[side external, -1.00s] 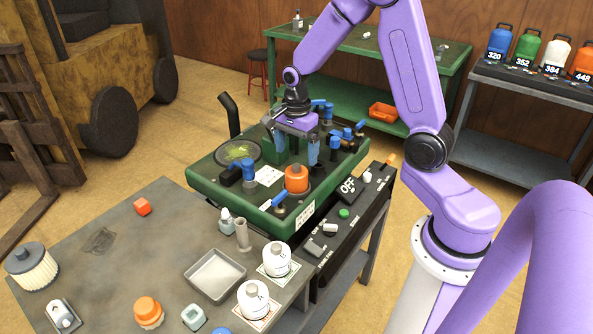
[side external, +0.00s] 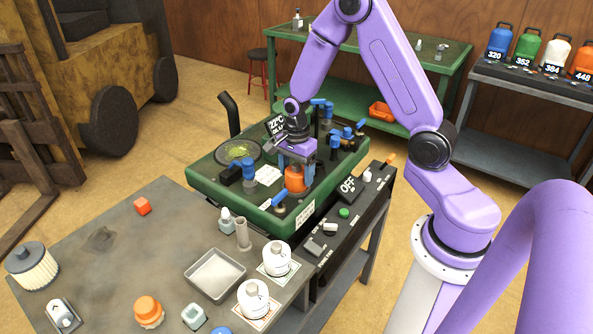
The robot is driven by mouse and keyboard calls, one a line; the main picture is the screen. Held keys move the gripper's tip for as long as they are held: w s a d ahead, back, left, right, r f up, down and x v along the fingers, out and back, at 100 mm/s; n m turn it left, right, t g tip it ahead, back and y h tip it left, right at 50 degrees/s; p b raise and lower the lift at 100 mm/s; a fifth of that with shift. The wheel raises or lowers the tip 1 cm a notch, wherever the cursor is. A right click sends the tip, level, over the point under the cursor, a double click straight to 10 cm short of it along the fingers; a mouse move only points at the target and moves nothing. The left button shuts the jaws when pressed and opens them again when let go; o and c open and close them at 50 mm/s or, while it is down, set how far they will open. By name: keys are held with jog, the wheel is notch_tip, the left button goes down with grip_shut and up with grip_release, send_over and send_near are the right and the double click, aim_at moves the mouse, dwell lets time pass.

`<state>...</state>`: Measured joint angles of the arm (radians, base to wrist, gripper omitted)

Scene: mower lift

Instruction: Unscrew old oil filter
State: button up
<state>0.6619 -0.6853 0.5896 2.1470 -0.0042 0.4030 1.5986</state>
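The orange oil filter (side external: 295,182) stands upright on the green mower deck (side external: 208,178), toward its front right. The fingers look apart, about as wide as before; I see no clear contact with the filter. The gripper body hides part of the filter's top. Another orange-capped filter (side external: 148,311) stands at the front of the grey table.
Blue-capped parts (side external: 249,169) and blue-handled fittings (side external: 318,107) crowd the deck around the gripper. A black control panel (side external: 347,212) runs along the deck's right. The grey table (side external: 130,240) holds a metal tray (side external: 214,275), white canisters (side external: 277,259) and a large filter (side external: 32,266).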

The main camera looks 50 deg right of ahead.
jog(key=c, duration=0.6)
jog(key=o, duration=1.2)
jog(key=shift+c, duration=0.2)
jog(key=m, duration=1.3)
jog(key=shift+m, duration=0.4)
jog(key=m, duration=0.4)
jog(key=n, duration=0.5)
jog(key=shift+n, duration=0.4)
